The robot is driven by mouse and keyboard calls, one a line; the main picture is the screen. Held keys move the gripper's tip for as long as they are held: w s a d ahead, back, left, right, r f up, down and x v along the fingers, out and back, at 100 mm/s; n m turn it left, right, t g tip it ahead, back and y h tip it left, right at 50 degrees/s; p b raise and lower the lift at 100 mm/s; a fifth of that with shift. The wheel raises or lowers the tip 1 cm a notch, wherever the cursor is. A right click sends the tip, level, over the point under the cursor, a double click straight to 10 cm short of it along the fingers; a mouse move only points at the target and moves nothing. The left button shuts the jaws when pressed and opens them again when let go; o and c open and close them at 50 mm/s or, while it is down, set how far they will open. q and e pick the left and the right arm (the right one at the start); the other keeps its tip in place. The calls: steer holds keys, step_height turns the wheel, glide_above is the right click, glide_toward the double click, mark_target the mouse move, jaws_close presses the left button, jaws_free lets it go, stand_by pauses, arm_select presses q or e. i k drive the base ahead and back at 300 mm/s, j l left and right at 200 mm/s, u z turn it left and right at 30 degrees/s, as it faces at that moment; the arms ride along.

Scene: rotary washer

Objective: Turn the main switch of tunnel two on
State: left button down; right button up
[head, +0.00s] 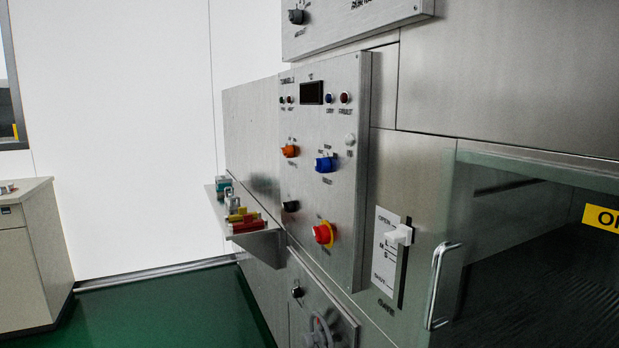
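A steel control panel (325,180) stands on the washer's face, seen at a slant. The display (311,92) is dark. Neither gripper is in view.
A small shelf (262,238) with coloured blocks juts out left of the panel. Right of it are a white gate lever (399,235) and a glass door with a handle (438,285). A handwheel (322,330) is below. Green floor (165,312) is clear at left, beside a cabinet (35,250).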

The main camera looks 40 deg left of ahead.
mark_target(322, 234)
steer(key=u, duration=1.5)
